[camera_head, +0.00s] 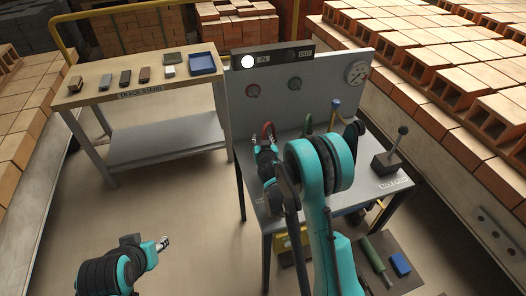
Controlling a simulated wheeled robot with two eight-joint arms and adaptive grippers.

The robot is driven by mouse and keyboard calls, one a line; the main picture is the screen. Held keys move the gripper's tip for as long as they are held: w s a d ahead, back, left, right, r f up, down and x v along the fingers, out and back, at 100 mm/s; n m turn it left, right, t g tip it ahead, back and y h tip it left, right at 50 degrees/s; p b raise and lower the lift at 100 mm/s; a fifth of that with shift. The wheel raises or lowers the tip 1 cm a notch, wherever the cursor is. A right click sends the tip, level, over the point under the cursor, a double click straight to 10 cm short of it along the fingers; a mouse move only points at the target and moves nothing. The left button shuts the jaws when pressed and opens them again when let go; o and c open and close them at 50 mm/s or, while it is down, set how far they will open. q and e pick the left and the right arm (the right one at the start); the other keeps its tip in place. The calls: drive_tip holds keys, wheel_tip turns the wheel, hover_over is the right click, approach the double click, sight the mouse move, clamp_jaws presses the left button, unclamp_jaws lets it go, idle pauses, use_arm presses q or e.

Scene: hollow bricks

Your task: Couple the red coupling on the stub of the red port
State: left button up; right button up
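A short red curved piece (268,128), which looks like the red coupling or its hose, stands at the left of the grey bench in front of the upright panel. My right gripper (268,139) is right at it, pointing toward the panel. The fingers are too small and too much overlapped to tell whether they hold it. A round fitting with a reddish mark (253,91) sits on the panel above and to the left; I cannot tell whether it is the red port. No stub can be made out. My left gripper (163,243) is low at the left, over bare floor, away from the bench.
A green hose piece (307,122) and a blue one (336,105) stand along the panel. A dial gauge (357,72) is at its right. A lever box (386,162) stands on the bench's right. A wooden stand (110,88) with small blocks and a blue tray (203,64) is at left.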

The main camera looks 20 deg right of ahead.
drive_tip(key=shift+w, duration=0.15)
clamp_jaws()
drive_tip(key=shift+r, duration=0.15)
